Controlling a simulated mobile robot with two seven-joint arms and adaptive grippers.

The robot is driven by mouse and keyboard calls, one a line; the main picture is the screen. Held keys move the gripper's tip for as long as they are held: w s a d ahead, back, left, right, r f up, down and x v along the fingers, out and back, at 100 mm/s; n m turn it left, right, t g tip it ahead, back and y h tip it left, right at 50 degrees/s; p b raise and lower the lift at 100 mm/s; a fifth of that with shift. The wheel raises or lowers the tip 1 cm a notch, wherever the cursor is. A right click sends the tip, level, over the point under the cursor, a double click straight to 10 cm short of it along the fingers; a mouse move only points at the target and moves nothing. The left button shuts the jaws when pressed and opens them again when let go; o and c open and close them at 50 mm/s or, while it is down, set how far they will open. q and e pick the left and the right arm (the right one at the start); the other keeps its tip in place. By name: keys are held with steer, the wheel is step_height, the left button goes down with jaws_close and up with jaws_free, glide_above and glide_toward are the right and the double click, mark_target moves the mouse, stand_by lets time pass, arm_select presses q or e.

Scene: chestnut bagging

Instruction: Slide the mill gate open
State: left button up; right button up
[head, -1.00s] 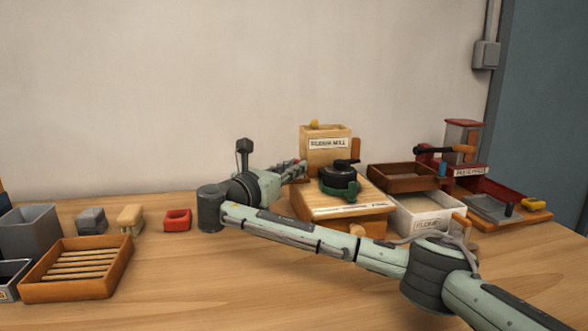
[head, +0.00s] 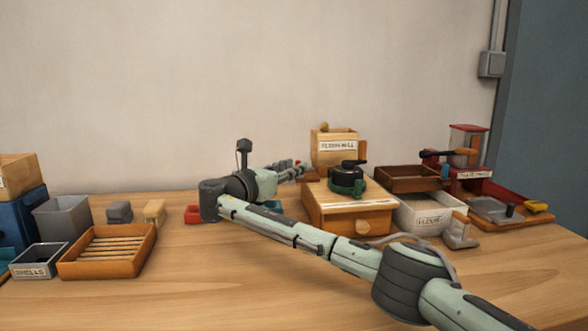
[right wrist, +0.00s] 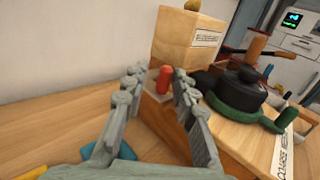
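The flour mill shows in the head view as a wooden base with a drawer (head: 350,217), a black and green grinder (head: 346,180) on top and a labelled wooden hopper (head: 338,149) behind. In the right wrist view a red knob (right wrist: 164,79) stands by the mill's left side, below the hopper (right wrist: 187,42). I take it for the gate's handle; the gate's plate is not clear. My right gripper (head: 302,167) is left of the mill. Its fingers (right wrist: 157,76) are spread on both sides of the red knob, with no clear grip on it. My left gripper is out of view.
A white flour box (head: 425,215) and a brown tray (head: 405,180) stand right of the mill. A slatted wooden tray (head: 108,270), a shells bin (head: 38,262) and a grey bin (head: 62,218) are at left. The front middle table is clear beside my arm.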

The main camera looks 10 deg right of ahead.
steer(key=shift+d, duration=0.15)
steer(key=v, duration=1.2)
